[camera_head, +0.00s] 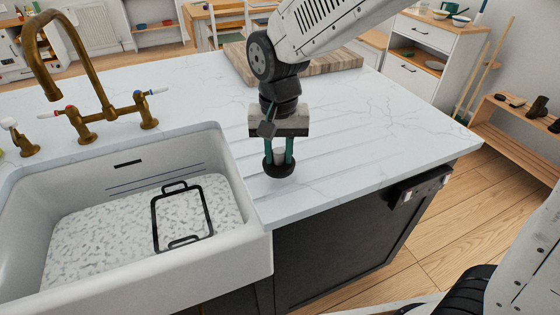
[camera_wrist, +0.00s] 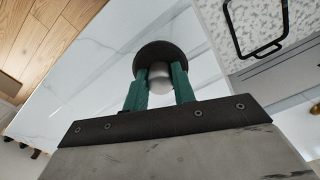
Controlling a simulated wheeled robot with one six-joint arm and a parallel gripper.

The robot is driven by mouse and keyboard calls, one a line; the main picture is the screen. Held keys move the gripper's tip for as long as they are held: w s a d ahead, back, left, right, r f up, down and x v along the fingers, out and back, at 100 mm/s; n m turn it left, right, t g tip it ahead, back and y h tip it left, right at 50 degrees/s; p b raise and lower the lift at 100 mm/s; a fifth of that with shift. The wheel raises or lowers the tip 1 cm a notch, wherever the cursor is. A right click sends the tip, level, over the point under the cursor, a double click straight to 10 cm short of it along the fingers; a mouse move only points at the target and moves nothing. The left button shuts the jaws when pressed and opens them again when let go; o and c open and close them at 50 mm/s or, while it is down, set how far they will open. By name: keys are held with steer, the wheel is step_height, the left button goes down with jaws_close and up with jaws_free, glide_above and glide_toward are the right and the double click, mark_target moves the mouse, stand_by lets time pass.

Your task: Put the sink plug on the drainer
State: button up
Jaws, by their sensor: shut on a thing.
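The sink plug (camera_wrist: 159,52) has a round black base and a pale grey knob. My gripper (camera_wrist: 160,82) has green fingers, which are shut on the knob. In the head view the plug (camera_head: 278,170) hangs under my gripper (camera_head: 279,155), its black base lowest. It is over the grooved drainer (camera_head: 318,150), a white marble-look worktop with shallow grooves right of the sink. I cannot tell whether the base touches the surface.
The white sink (camera_head: 256,235) is to the left, with a black wire rack (camera_head: 183,215) inside. A brass tap (camera_head: 85,110) stands behind it. A wooden board (camera_head: 325,70) lies at the back of the worktop. The worktop's right side is clear.

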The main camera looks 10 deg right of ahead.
mark_target(279, 163)
steer(key=shift+w+d, duration=0.15)
steer(key=shift+w, duration=0.1)
steer(key=shift+f, duration=1.8)
steer(key=shift+f, duration=0.15)
steer(key=o, duration=1)
step_height(279, 163, up, 12)
steer(key=shift+f, duration=0.25)
steer(key=shift+d+r, duration=0.1)
steer(key=shift+r, duration=0.35)
